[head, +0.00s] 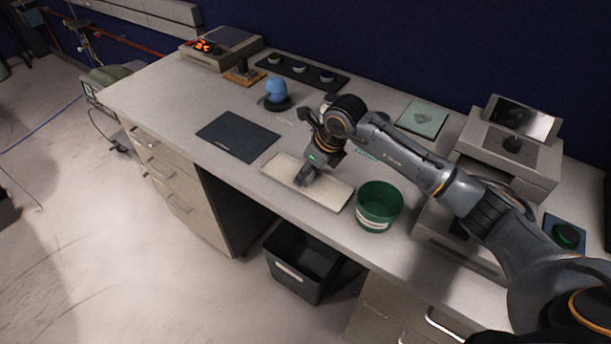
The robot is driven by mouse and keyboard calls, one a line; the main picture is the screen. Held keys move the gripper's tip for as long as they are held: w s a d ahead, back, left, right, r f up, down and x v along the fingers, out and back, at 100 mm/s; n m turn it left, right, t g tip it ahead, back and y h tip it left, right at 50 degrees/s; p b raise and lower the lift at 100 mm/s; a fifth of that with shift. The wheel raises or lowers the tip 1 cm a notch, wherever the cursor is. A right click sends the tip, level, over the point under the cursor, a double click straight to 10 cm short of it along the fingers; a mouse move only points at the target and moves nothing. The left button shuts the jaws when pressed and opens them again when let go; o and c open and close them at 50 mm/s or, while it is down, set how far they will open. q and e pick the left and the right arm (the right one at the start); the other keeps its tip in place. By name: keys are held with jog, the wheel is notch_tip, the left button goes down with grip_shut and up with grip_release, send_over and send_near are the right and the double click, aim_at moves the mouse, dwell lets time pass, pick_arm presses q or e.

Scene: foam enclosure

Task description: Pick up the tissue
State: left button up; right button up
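A shallow cream tray (330,196) lies near the table's front edge. My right gripper (303,181) reaches down over the tray from the right, its tip at or just above the tray floor. The fingers are small and dark, and I cannot tell whether they are apart or closed. I cannot make out a tissue clearly; anything small at the fingertips is hidden or blends with the gripper. My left gripper is not in view.
A green pot (379,207) stands close right of the tray. A dark mat (238,137) lies left. A blue object (276,91) stands behind, near a black strip (302,71). A device (508,145) stands right. A black bin (304,265) is below the table edge.

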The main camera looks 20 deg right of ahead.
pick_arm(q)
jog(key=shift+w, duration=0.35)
pick_arm(e)
jog(key=shift+r, duration=0.25)
notch_tip(320, 180, up, 2)
jog(key=shift+w+r+b, duration=0.1)
jog(key=shift+b, duration=0.9)
pick_arm(q)
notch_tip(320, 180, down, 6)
jog(key=b, duration=0.3)
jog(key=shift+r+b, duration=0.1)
jog(key=shift+b, duration=0.3)
pick_arm(e)
jog(key=s+a+r, duration=0.2)
jog(key=s+r, duration=0.8)
jog(key=s, duration=0.4)
jog(key=shift+a+r, duration=0.15)
jog(key=shift+a, duration=0.1)
